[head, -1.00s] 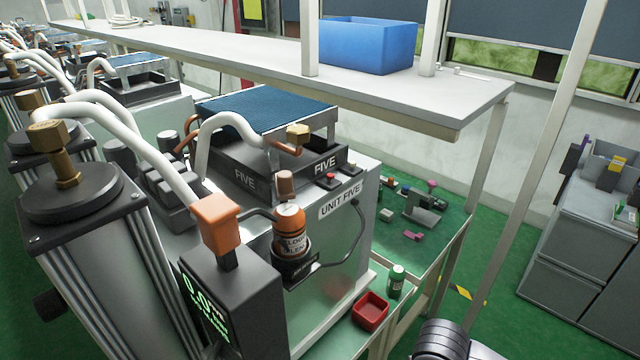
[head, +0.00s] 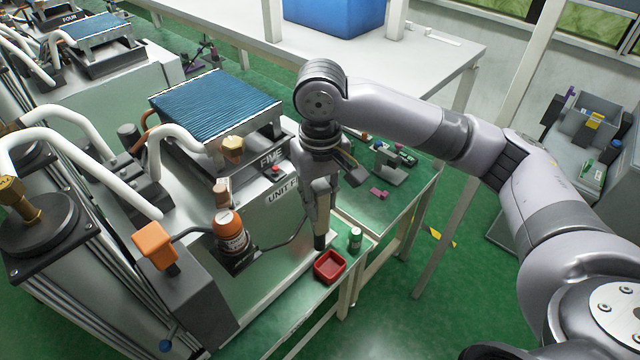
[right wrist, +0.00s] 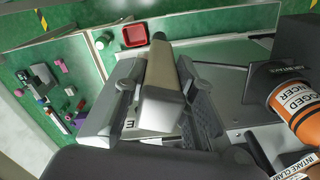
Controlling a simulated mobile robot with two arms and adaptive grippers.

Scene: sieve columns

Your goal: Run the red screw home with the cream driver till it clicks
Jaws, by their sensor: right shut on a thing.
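The cream driver (head: 322,212) is in my right gripper (head: 320,186), which is shut on it beside the front of unit five. The driver points down, with its dark end (head: 320,241) just above and left of the red tray (head: 330,266). In the right wrist view the cream driver (right wrist: 161,72) sits between the two fingers, with its dark end near the red tray (right wrist: 134,37). I cannot make out the red screw in either view. My left gripper is not in view.
A green jar (head: 355,238) stands near the red tray on the bench. An orange bottle (head: 230,236) stands in a holder on unit five. A white shelf (head: 420,55) runs behind my arm.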

